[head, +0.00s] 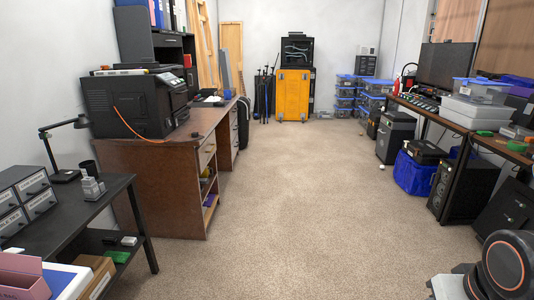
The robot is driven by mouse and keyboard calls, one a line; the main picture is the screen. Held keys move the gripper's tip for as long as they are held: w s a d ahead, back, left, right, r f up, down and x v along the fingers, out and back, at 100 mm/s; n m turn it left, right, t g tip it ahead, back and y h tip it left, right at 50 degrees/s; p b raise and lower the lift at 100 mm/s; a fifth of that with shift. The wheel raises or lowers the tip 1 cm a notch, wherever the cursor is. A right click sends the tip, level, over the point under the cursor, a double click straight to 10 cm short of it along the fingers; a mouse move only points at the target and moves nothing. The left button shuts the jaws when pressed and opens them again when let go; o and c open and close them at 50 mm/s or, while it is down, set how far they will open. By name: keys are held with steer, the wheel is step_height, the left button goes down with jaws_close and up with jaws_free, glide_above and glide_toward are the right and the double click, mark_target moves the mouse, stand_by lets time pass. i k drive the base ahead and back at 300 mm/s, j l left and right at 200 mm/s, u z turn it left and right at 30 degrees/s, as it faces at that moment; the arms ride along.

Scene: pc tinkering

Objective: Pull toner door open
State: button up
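A black printer (128,105) stands on the near end of the brown wooden desk (165,190) at left. Its control panel side faces right, toward the room, and shows at a steep angle. The toner door cannot be told apart from the rest of the dark casing, and no panel looks swung out. An orange cable (128,122) hangs over the printer's near side onto the desk. My gripper is not in view; only a thick joint of my arm shows at the lower right, far from the printer.
A black side table (70,212) with a lamp (62,150) and small drawers (25,200) stands at the near left. Workbenches (440,115) line the right, with a blue bag (413,174) and dark cases below. The carpet (290,200) between is clear.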

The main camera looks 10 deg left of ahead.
mark_target(179, 98)
steer(key=i+j+u, duration=0.15)
steer(key=i, duration=0.4)
steer(key=i+j+u, duration=0.1)
steer(key=i+j, duration=0.15)
steer(key=i, duration=0.35)
steer(key=i+j+u, duration=0.15)
steer(key=i, duration=0.45)
